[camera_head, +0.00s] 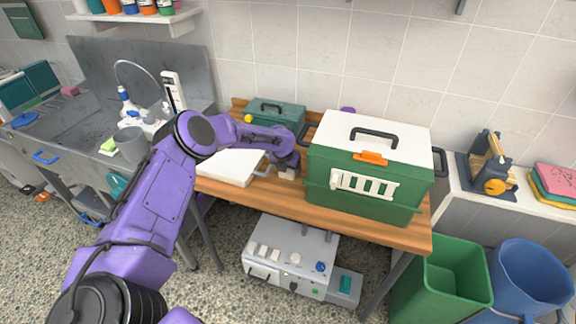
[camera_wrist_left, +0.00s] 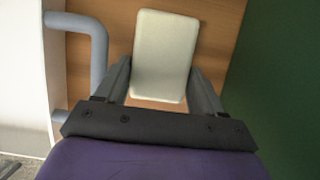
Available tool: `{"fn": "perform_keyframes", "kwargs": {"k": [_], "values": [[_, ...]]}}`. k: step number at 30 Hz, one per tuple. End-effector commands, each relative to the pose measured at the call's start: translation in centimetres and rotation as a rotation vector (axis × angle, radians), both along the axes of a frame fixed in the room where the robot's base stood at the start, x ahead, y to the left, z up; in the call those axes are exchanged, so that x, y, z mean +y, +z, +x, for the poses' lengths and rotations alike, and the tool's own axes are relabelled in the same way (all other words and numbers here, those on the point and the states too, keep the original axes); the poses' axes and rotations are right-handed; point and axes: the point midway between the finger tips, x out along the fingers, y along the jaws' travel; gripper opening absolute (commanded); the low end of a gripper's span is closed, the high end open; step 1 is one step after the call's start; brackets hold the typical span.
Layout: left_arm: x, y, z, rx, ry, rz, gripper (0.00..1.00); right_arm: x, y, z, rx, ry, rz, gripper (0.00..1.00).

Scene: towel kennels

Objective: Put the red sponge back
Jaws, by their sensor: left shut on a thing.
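My left gripper (camera_head: 286,167) reaches down to the wooden table between a white board and a green box. In the left wrist view its fingers (camera_wrist_left: 160,82) are shut on a cream block (camera_wrist_left: 165,50), which lies between them over the wood. The block also shows small under the gripper in the head view (camera_head: 287,174). No clearly red sponge shows; a small pinkish-red block (camera_head: 70,91) lies at the far left by the sink, and I cannot tell if it is a sponge. My right gripper is not in view.
The large green box with white lid (camera_head: 365,205) stands close on the right of the gripper. The white board (camera_head: 230,166) with a grey handle (camera_wrist_left: 98,55) lies on the left. A smaller green case (camera_head: 275,115) stands behind. Green (camera_head: 440,275) and blue bins (camera_head: 530,280) stand right.

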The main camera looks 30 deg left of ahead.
Motion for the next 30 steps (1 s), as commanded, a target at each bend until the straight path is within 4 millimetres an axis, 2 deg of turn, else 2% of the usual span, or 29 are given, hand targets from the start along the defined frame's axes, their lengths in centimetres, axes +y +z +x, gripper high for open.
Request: {"fn": "perform_keyframes", "kwargs": {"k": [11, 12, 20, 24, 28, 30], "values": [[0.0, -0.5, 0.1, -0.004, 0.000, 0.000, 0.44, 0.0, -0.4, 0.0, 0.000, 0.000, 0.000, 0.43], [0.0, -0.3, 0.1, -0.004, 0.000, 0.000, 0.80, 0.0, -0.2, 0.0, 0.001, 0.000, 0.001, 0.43], [0.0, -0.2, 0.1, -0.004, 0.000, 0.000, 0.80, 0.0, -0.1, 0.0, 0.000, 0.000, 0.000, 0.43], [-0.1, 0.7, 0.0, -0.007, -0.002, 0.000, 0.80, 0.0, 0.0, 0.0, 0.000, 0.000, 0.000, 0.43], [-0.3, 3.0, -0.9, -0.009, -0.003, 0.000, 0.80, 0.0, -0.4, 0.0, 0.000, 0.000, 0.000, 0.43], [-0.7, 2.7, -2.4, -0.005, -0.005, 0.002, 0.80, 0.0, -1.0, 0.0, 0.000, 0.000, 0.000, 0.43]]}}
